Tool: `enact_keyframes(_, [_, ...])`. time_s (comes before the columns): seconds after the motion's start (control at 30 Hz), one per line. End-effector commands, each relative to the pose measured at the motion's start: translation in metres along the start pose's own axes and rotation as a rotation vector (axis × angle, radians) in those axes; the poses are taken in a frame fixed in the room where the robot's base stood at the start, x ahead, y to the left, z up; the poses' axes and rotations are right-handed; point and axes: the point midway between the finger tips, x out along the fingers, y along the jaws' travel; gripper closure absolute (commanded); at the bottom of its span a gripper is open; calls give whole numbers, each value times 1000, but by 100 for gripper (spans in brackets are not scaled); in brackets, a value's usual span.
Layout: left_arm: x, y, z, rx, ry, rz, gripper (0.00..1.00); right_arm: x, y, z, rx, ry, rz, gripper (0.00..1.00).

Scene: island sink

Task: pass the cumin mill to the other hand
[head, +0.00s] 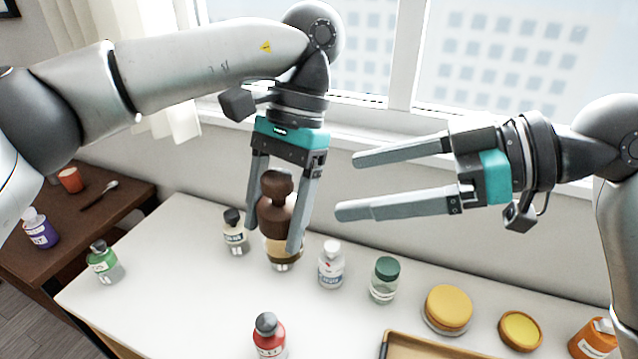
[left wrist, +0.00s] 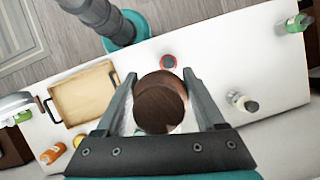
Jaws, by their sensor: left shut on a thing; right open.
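The cumin mill (head: 277,212) has a dark brown wooden top with a rounded knob. A tan band and a pale labelled base show below the wood. It is upright between the fingers of my left gripper (head: 272,236), which is shut on it from above. In the left wrist view the mill's round brown top (left wrist: 160,102) sits between both fingers and hides its body. I cannot tell whether its base touches the white counter. My right gripper (head: 348,186) is open and empty, to the right of the mill, its fingers pointing left towards it.
A dark-capped bottle (head: 235,232) stands close left of the mill; a white bottle (head: 331,265) and a green-capped jar (head: 384,279) stand right. A red bottle (head: 269,336), yellow-lidded jar (head: 448,308) and wooden tray (head: 430,348) are nearer. The counter's left front (head: 170,290) is clear.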

Motion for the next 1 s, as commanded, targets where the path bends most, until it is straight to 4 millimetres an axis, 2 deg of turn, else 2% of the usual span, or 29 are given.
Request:
enact_keyframes(0.17, [0,0,0,0,0,0,91,19,0,0,3,3,-3,1])
enact_keyframes(0.6, [0,0,0,0,0,0,91,98,0,0,6,1,-2,1])
enact_keyframes(0.8, [0,0,0,0,0,0,91,115,1,1,4,-1,0,1])
enact_keyframes(1.0, [0,0,0,0,0,0,91,118,1,1,3,-2,2,1])
